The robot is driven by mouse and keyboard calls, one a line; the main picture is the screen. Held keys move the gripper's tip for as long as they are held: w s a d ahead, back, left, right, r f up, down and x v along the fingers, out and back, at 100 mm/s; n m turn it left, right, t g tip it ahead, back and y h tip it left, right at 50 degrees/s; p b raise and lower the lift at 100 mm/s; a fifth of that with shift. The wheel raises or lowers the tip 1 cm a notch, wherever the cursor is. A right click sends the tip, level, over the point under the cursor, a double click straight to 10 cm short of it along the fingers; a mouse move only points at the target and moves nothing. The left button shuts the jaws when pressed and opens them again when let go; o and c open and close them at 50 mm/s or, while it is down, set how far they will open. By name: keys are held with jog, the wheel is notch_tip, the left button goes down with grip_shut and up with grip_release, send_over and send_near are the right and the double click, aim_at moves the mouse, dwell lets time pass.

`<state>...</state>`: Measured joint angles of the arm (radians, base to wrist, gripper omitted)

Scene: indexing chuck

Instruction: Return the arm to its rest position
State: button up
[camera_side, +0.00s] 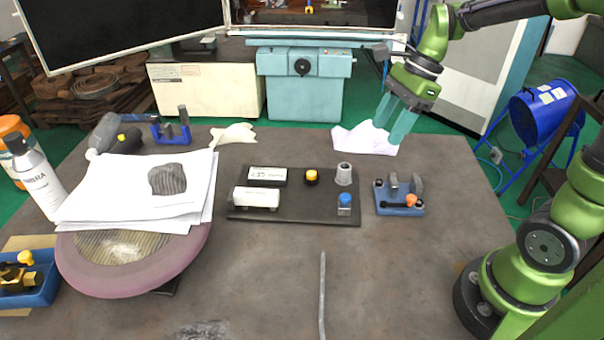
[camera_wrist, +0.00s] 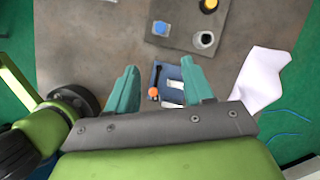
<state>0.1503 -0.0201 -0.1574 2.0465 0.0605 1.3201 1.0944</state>
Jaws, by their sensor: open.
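My gripper (camera_side: 394,119) hangs over the back right of the table, with its two teal fingers apart and nothing between them. In the wrist view my gripper (camera_wrist: 158,82) is also open, and a small blue fixture (camera_wrist: 172,84) shows below, between and beyond the fingers. In the side view this blue fixture (camera_side: 399,208) sits on the table right of the black plate, with grey upright jaws and an orange knob (camera_side: 411,200). The fixture stands apart from my gripper, which is above and behind it.
White paper (camera_side: 364,139) lies below my fingers. A grey rod (camera_side: 322,295) lies in front. Papers on a round disc (camera_side: 130,262) fill the left.

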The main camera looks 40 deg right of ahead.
jog(key=shift+r, duration=0.2)
jog(key=s+a+r+n+t+h, duration=0.1)
jog(key=s+a+r+n+t, duration=0.1)
jog(key=n, duration=0.7)
jog(key=s+a+r+n+t+h, duration=0.1)
jog(key=s+a+r+n+t, duration=0.1)
jog(key=s+n, duration=0.5)
jog(key=a+n+t, duration=0.1)
jog(key=n, duration=0.1)
jog(key=shift+a+n+t, duration=0.3)
jog(key=shift+a, duration=0.1)
